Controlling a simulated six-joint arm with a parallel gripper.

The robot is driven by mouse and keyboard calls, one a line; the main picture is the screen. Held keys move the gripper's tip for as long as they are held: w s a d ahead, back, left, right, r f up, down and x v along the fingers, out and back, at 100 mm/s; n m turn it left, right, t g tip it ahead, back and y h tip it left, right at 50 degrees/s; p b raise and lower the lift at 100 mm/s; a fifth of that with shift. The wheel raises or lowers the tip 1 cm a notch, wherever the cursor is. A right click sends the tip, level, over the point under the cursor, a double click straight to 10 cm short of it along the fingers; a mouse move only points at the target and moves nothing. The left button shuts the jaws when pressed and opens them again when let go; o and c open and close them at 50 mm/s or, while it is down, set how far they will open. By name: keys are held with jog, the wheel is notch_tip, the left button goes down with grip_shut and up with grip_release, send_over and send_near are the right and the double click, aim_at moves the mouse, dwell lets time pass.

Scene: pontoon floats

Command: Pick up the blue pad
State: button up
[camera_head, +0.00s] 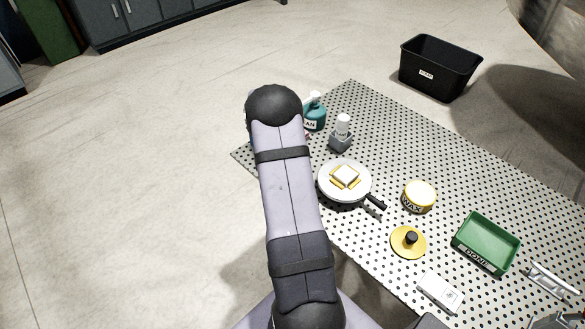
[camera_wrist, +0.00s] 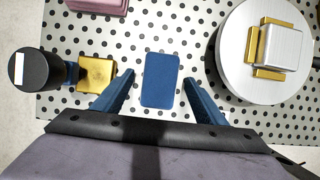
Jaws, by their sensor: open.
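The blue pad (camera_wrist: 160,80) is a flat rounded rectangle on the perforated table in the wrist view. My gripper (camera_wrist: 156,88) is open, with its two blue fingers on either side of the pad and apart from it. The pad lies between the fingers, its near end close to the gripper's dark palm edge. I cannot tell the height of the fingers above the table. In the head view my arm hides the pad and the gripper.
A white round plate with a handle (camera_head: 336,188) is to the right. A yellow block (camera_wrist: 97,75) and dark cylinder (camera_wrist: 36,70) are left of the pad. A pink item (camera_wrist: 97,4) is beyond. A wax tin (camera_head: 419,197), yellow lid (camera_head: 408,243) and green tray (camera_head: 486,243) stand farther right.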

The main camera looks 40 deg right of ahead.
jog(key=c, duration=1.1)
notch_tip(320, 180, up, 10)
jog(key=shift+b, duration=0.8)
